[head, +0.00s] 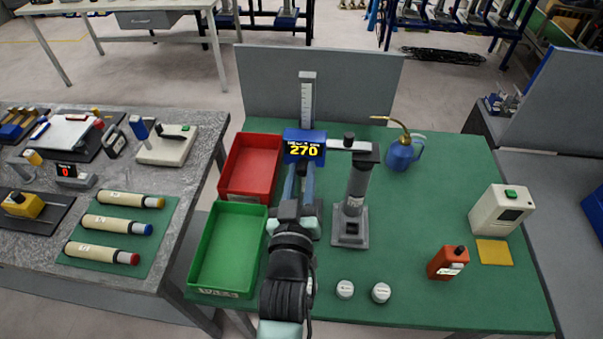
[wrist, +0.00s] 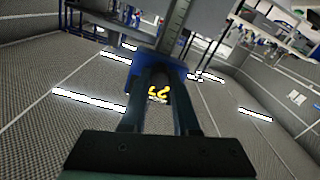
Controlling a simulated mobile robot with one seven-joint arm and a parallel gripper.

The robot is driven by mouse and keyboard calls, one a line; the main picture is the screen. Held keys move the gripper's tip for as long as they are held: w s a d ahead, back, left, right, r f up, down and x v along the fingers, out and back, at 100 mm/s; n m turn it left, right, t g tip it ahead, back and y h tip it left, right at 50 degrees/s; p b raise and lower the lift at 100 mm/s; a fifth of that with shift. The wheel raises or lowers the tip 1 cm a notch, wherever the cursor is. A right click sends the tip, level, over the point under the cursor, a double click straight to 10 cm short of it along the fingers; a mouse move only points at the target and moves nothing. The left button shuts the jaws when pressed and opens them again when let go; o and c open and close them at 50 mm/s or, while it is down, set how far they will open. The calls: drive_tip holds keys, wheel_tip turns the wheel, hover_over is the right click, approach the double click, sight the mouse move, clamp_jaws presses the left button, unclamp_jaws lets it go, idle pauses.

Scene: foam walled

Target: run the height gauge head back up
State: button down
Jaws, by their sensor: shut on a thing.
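The height gauge has a pale upright scale (head: 307,92) and a blue head (head: 291,135) with a lit yellow display reading 270. The head sits partway up, with bare scale above it. My gripper (head: 299,167) reaches it from the front and is shut on it. In the wrist view, both fingers of my gripper (wrist: 159,75) close on the blue head (wrist: 133,70), with part of the yellow digits between them. A pale bar (head: 341,144) extends right from the head. My arm hides the gauge's lower part and base.
A grey stand (head: 355,190) stands close right of the gauge; whether the pale bar touches it is unclear. Red (head: 233,194) and green (head: 203,260) trays lie left. A blue oil can (head: 401,155) is behind right. A grey panel (head: 260,85) stands behind. The right middle of the green tabletop (head: 420,215) is clear.

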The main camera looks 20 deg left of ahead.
sight(302, 148)
drive_tip(key=shift+r, duration=0.1)
wheel_tip(302, 148, up, 8)
drive_tip(key=p, duration=0.5)
drive_tip(key=c, duration=0.8)
unclamp_jaws()
drive_tip(key=shift+f, duration=0.2)
drive_tip(key=shift+o, duration=0.7)
drive_tip(key=shift+f, duration=0.15)
